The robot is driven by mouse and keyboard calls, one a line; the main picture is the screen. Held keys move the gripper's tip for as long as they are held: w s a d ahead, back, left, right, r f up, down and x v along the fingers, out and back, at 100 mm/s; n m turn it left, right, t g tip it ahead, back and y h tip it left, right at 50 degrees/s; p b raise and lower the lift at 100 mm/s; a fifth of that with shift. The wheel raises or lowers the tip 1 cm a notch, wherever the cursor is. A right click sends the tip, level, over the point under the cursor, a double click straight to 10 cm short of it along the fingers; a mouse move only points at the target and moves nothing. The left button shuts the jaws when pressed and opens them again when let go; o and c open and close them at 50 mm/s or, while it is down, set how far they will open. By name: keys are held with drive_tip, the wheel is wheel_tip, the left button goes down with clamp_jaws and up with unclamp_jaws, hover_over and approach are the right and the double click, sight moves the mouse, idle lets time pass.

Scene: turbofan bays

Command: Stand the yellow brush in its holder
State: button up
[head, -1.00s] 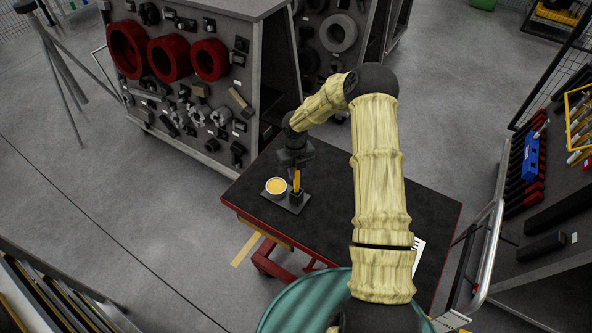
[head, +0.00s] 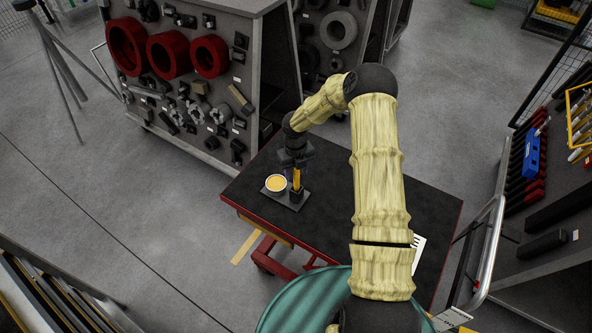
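The yellow brush (head: 297,179) stands about upright in the head view, its lower end at the small dark holder (head: 296,196). The holder is on a grey plate (head: 278,197) at the table's left end, next to a white cup with yellow contents (head: 275,183). My gripper (head: 294,165) is directly above, at the top of the brush. Its fingers are small and dark, so I cannot tell whether they are closed on the brush. How deep the brush sits in the holder is hidden.
The black tabletop (head: 325,205) with red edges is mostly clear. A white sheet (head: 418,250) lies on it at the right, partly behind my arm. A grey parts rack (head: 190,60) stands behind. A green round drum (head: 300,300) is at the front.

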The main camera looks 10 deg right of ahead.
wheel_tip(320, 180, up, 17)
drive_tip(key=b, duration=0.4)
drive_tip(key=shift+r+b, duration=0.2)
drive_tip(key=shift+b, duration=0.2)
drive_tip(key=shift+w, duration=0.1)
idle(0.6)
drive_tip(key=w+d+r+n+t+h+b, duration=0.2)
drive_tip(key=w+d+r+n+t+h, duration=0.15)
drive_tip(key=n+t, duration=0.45)
drive_tip(key=s+a+f+n+y+b, duration=0.1)
drive_tip(key=s+a+n+y, duration=0.15)
drive_tip(key=s+n, duration=0.6)
drive_tip(key=s+a+f+n+y+b, duration=0.15)
drive_tip(key=s+a+n, duration=0.3)
drive_tip(key=n, duration=0.65)
drive_tip(key=s+d+f+n+g, duration=0.1)
drive_tip(key=s+n+g, duration=0.1)
drive_tip(key=s, duration=0.5)
drive_tip(key=s+d+f+n+g, duration=0.2)
drive_tip(key=s+n+g, duration=0.1)
drive_tip(key=s, duration=0.5)
drive_tip(key=shift+s+d+f+n+b, duration=0.2)
drive_tip(key=shift+d+f+n+b, duration=0.1)
drive_tip(key=shift+n, duration=0.35)
